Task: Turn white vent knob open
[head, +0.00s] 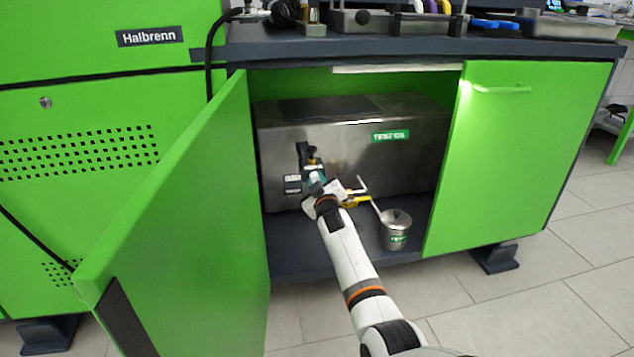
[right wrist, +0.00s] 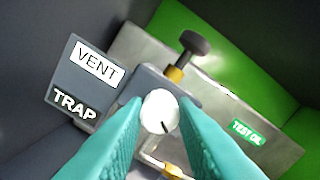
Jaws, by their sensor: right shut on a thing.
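The white vent knob (right wrist: 160,108) is a small round knob with a dark mark near its lower edge. My right gripper (right wrist: 161,112) is shut on it, with one teal finger on each side. In the head view my right gripper (head: 317,180) is at the front of the metal tank (head: 350,150) inside the open cabinet; the knob is hard to make out there. A grey plate reading VENT (right wrist: 97,67) and TRAP is left of the knob in the right wrist view. My left gripper is not in view.
A black knob on a brass stem (right wrist: 190,50) stands just above the white knob. A metal can (head: 396,229) stands on the cabinet floor, right of my right arm. The open green door (head: 180,225) is to the left.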

